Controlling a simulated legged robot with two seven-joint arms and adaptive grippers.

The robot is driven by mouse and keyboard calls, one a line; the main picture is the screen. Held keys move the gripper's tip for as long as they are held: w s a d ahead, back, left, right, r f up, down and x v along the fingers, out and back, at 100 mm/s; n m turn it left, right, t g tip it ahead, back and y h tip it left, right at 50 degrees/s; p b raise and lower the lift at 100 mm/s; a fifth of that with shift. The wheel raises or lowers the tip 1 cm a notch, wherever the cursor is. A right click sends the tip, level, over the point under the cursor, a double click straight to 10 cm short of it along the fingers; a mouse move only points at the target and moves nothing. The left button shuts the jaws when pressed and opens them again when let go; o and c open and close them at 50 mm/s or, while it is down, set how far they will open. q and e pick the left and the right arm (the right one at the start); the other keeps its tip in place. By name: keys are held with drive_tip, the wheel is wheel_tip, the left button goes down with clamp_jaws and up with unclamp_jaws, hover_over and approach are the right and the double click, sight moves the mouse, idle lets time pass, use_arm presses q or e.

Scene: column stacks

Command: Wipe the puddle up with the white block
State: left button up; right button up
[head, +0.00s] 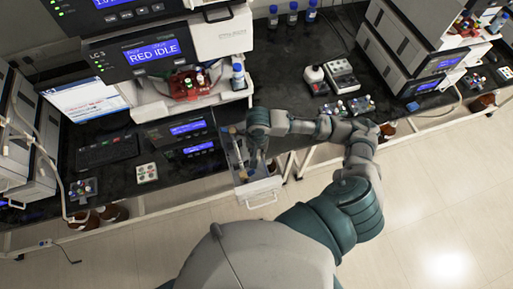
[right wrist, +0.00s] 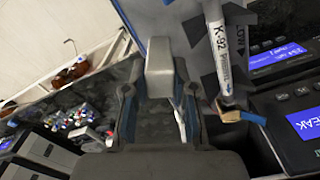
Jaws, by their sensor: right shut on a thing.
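My right gripper (head: 256,166) reaches down over a clear-walled open tray (head: 262,187) at the bench's front edge. In the right wrist view its two fingers (right wrist: 160,105) are shut on a pale grey-white block (right wrist: 160,58), which sits upright between them. The block's far end is hidden, so I cannot tell whether it touches a surface. I cannot make out the puddle in either view. My left gripper is not in view.
A white tube labelled K-92 (right wrist: 217,50) stands close beside the gripper. Instruments with blue screens (head: 155,52) stand behind the tray. A keyboard (head: 107,151) and a small vial rack (head: 147,173) lie to the left.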

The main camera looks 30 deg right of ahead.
drive_tip(key=shift+s+a, duration=0.2)
drive_tip(key=shift+s, duration=0.75)
drive_tip(key=shift+w+d, duration=0.25)
drive_tip(key=shift+w, duration=0.9)
drive_tip(key=shift+w+d, duration=0.25)
drive_tip(key=shift+w, duration=0.85)
drive_tip(key=shift+s+a, duration=0.25)
drive_tip(key=shift+s, duration=0.85)
drive_tip(key=shift+s+a, duration=0.25)
drive_tip(key=shift+s, duration=0.85)
drive_tip(key=shift+w+d+f, duration=0.1)
drive_tip(key=shift+w+d, duration=0.15)
drive_tip(key=shift+w, duration=0.8)
drive_tip(key=shift+w+d, duration=0.2)
drive_tip(key=shift+w, duration=0.85)
wheel_tip(320, 180, up, 9)
